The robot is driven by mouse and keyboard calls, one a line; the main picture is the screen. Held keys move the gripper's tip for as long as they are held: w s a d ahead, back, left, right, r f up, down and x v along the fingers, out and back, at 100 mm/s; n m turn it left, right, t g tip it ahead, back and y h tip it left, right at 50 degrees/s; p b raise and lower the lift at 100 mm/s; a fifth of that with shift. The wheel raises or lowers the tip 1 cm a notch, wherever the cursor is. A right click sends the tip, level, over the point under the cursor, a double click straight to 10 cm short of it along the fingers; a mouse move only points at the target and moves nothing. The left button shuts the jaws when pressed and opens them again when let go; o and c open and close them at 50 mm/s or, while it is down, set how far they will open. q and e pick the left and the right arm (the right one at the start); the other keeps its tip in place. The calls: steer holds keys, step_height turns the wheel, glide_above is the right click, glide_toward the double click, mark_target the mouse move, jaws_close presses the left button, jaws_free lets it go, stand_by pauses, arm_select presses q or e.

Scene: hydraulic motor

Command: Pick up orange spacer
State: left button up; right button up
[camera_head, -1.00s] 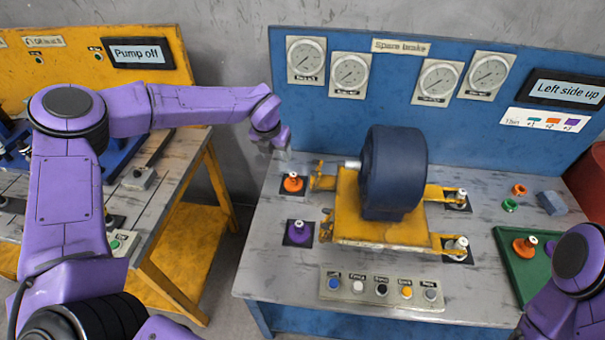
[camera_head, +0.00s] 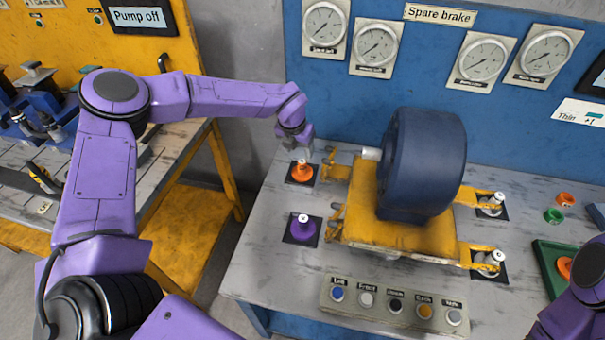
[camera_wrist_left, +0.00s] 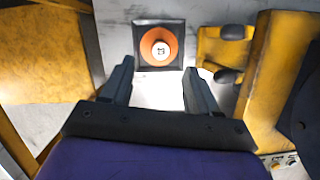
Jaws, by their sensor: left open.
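An orange spacer (camera_head: 302,173) with a white-topped post at its centre sits on a dark square pad (camera_head: 292,179) at the table's back left. In the left wrist view the orange spacer (camera_wrist_left: 153,40) shows from above, just ahead of the fingertips. My left gripper (camera_head: 306,154) is above and slightly behind the spacer, apart from it. The left wrist view shows its fingers (camera_wrist_left: 159,70) spread and empty. Part of my right arm shows at the lower right; its gripper is out of view.
A yellow mount (camera_head: 385,222) with a dark blue motor (camera_head: 425,165) stands right of the spacer. A purple spacer (camera_head: 302,230) sits in front. A button panel (camera_head: 395,303) lies at the front edge. An orange ring (camera_head: 565,199) and green ring (camera_head: 553,215) lie at right.

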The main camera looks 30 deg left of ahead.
mark_target(302, 161)
arm_select(q)
steer(key=p+x, duration=0.2)
steer(key=x, duration=0.5)
steer(key=shift+d+f, duration=0.1)
steer(key=shift+f, duration=0.25)
steer(key=shift+w+f, duration=0.15)
steer(key=shift+f, duration=0.15)
steer(key=shift+r, duration=0.1)
jaws_close()
step_height(302, 161, up, 10)
steer(key=shift+b, duration=1.05)
